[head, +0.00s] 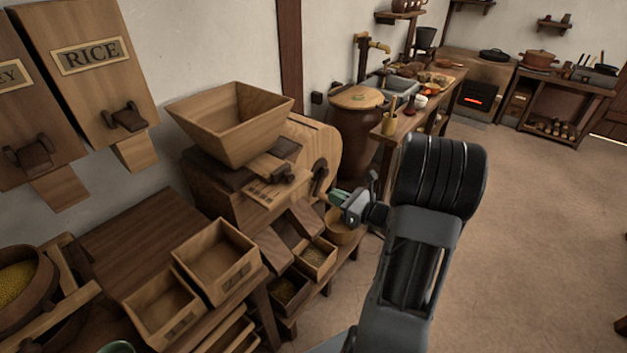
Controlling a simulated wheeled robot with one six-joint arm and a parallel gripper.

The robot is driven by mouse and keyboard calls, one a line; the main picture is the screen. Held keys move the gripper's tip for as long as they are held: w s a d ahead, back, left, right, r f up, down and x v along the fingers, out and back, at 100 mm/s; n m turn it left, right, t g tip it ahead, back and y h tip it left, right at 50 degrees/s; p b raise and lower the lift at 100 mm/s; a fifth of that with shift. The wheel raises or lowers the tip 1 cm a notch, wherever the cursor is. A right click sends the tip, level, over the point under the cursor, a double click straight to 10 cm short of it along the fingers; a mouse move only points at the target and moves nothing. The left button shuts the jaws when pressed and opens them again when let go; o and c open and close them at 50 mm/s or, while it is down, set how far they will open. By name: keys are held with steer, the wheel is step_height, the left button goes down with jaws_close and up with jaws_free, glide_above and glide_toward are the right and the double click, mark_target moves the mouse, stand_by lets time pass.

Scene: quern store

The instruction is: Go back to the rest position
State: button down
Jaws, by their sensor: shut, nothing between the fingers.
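My gripper (346,201) is at the middle of the head view, on the end of my dark grey arm. It is shut and empty. It is pictured just right of the wooden mill (258,198) with its square hopper (233,120). I cannot tell whether the gripper touches anything. My arm hides part of the floor and the counter's near end.
A low bench (128,238) at left carries two empty wooden boxes (214,259). Wall bins, one labelled RICE (95,60), hang above. Small grain boxes (316,258) stand below the mill. A counter (412,118) with a sink and a stove (478,85) are behind. The floor (540,230) at right is clear.

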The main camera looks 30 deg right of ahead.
steer(key=s+a+f+n+g+p, duration=0.2)
steer(key=s+a+f+n+g, duration=0.1)
steer(key=s+a+n+g, duration=0.85)
steer(key=s+a+r+n+h+p, duration=0.1)
steer(key=a+r+n+h+p, duration=0.1)
steer(key=r+n, duration=0.6)
steer(key=s+a+r+n+h+p, duration=0.1)
steer(key=r+n+h+p, duration=0.3)
steer(key=n, duration=0.7)
step_height(320, 180, up, 4)
steer(key=shift+s+a+r+h, duration=0.2)
steer(key=shift+a+h, duration=0.45)
steer(key=shift+h, duration=0.35)
steer(key=shift+d+g, duration=0.2)
steer(key=shift+g, duration=0.05)
